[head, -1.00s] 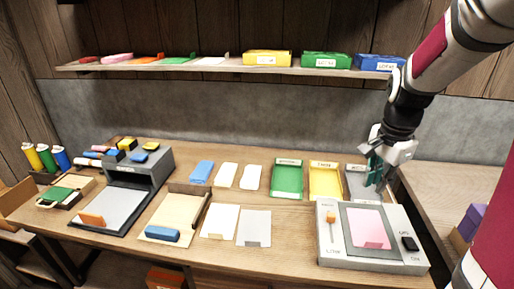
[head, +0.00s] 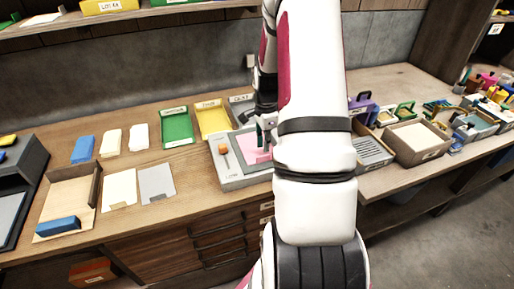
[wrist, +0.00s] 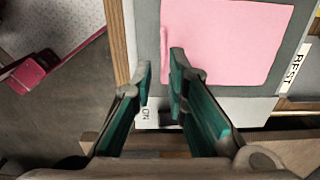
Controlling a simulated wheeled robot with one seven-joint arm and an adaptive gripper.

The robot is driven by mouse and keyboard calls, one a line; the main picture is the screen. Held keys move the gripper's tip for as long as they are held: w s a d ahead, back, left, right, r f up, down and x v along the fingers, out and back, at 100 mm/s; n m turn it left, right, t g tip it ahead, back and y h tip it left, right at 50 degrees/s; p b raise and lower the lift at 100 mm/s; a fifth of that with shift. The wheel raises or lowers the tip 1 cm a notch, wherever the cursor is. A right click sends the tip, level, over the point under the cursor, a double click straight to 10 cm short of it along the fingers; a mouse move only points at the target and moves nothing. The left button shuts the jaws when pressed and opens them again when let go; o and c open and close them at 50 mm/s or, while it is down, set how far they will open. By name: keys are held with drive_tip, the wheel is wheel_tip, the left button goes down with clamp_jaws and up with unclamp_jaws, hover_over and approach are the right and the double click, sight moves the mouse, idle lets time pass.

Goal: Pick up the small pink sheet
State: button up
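The small pink sheet (wrist: 235,40) lies flat on the grey pad (wrist: 205,93) of a pale box-like device. A raised pink strip or tab (wrist: 164,52) runs along its left edge in the wrist view. My gripper (wrist: 161,68) has two teal fingers, apart and empty. Its fingertips are near the sheet's left edge, with the tab just beyond the gap between them. The right fingertip overlaps the sheet's edge in the picture; I cannot tell whether it touches.
The device has an orange knob (head: 223,149) on its left. Green (head: 177,127) and yellow (head: 212,118) trays stand behind it. White and grey sheets (head: 157,182) lie to its left. Bins and tools (head: 416,138) fill the right counter. The shelf (head: 130,14) is above.

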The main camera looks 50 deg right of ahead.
sight(264, 156)
drive_tip(key=shift+w+f+p, duration=0.2)
drive_tip(key=shift+f+p, duration=0.35)
drive_tip(key=shift+f, duration=2.55)
drive_tip(key=shift+c, duration=0.5)
clamp_jaws()
drive_tip(key=shift+r, duration=0.1)
